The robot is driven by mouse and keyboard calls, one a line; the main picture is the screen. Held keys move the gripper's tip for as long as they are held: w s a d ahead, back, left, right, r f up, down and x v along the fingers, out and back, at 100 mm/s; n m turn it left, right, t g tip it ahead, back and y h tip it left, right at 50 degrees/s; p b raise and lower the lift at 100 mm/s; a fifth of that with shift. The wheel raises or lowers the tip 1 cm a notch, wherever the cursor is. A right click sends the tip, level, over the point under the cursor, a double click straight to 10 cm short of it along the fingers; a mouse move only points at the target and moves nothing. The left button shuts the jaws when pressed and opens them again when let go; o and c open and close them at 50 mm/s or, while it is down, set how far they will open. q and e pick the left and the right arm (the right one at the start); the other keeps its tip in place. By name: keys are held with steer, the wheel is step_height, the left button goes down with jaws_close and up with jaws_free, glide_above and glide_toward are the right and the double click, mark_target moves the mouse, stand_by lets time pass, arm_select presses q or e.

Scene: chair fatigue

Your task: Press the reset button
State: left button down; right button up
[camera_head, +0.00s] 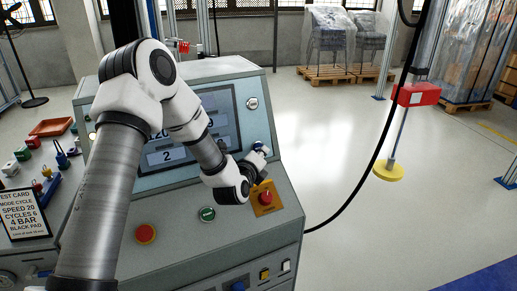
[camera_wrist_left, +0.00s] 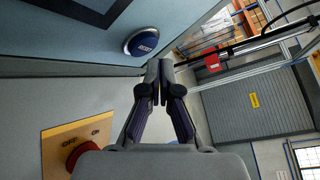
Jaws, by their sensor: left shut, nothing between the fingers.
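The reset button (camera_wrist_left: 142,42) is a round blue push button with a pale rim and white lettering. It sits on the upright screen face of the grey console (camera_head: 285,180). In the wrist view it is up and left of my left gripper (camera_wrist_left: 157,68), whose fingers are together with nothing between them. A gap shows between the fingertips and the button in that picture. My right gripper is not in view.
A red rotary switch (camera_head: 265,198) on a yellow OFF/ON plate sits just below the left gripper. A green button (camera_head: 207,214) and a red button (camera_head: 146,233) are further left on the console. A test card (camera_head: 23,213) stands at the left. The floor to the right is largely open.

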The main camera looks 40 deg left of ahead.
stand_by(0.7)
arm_select(q)
steer(key=shift+w+a+p, duration=0.1)
steer(key=shift+a+p, duration=0.1)
steer(key=shift+p, duration=0.1)
steer(key=shift+w+a+f, duration=0.1)
steer(key=shift+a, duration=0.1)
steer(key=shift+w+a+p, duration=0.2)
steer(key=shift+a+p, duration=0.05)
steer(key=shift+p, duration=0.05)
stand_by(0.4)
stand_by(0.4)
steer(key=shift+s+d+p, duration=0.35)
steer(key=shift+s+d, duration=0.05)
steer(key=shift+d, duration=0.25)
